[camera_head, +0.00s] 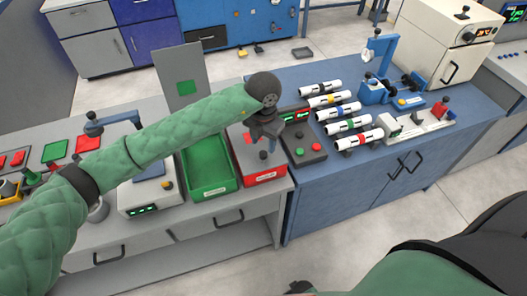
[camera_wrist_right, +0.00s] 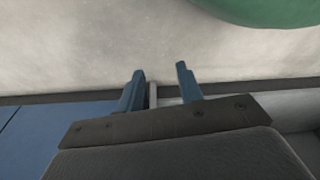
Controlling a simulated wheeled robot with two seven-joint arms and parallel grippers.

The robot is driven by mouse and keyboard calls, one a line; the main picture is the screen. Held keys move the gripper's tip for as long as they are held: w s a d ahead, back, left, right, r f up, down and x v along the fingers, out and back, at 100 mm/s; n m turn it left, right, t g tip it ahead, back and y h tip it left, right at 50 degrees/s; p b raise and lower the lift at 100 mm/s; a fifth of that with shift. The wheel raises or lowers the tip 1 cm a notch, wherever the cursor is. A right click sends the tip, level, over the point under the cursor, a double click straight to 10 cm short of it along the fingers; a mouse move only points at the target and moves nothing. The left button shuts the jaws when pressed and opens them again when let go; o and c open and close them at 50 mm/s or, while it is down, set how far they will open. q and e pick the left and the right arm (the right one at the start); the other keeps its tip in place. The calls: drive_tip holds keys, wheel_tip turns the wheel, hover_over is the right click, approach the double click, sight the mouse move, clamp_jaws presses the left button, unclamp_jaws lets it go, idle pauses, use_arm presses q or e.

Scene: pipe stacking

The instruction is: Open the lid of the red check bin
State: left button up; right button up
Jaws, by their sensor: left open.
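The red check bin (camera_head: 265,179) stands on the left bench next to the open green bin. Its grey lid (camera_head: 238,153) lies flat on top, with a red patch and a small dark knob (camera_head: 263,155). My left gripper (camera_head: 268,146) points down over the lid, close to the knob, with its jaws open. I cannot tell whether it touches the knob, and the gripper hides part of the lid. My right gripper (camera_wrist_right: 160,72) shows in the right wrist view with its two blue fingers apart and nothing between them.
The green bin (camera_head: 212,185) has its grey lid (camera_head: 182,80) standing upright behind it. A dark button box (camera_head: 303,148) sits to the right of the red bin. Several banded white tubes (camera_head: 348,125) lie on the blue bench. A white device (camera_head: 150,192) stands to the left.

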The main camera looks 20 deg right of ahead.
sight(264, 153)
use_arm(q)
wheel_tip(264, 153, down, 5)
drive_tip(key=shift+r+p, duration=0.15)
drive_tip(key=shift+p, duration=0.9)
drive_tip(key=shift+f, duration=0.6)
use_arm(e)
drive_tip(key=shift+s+d+f, duration=0.35)
drive_tip(key=shift+s+f, duration=0.2)
drive_tip(key=shift+s, duration=0.15)
drive_tip(key=shift+s+d+f, duration=0.35)
drive_tip(key=shift+s+f, duration=0.2)
drive_tip(key=shift+s, duration=0.15)
drive_tip(key=shift+s+d+f, duration=0.35)
drive_tip(key=shift+s+f, duration=0.2)
drive_tip(key=shift+s, duration=0.15)
use_arm(q)
clamp_jaws()
use_arm(e)
drive_tip(key=shift+d, duration=0.1)
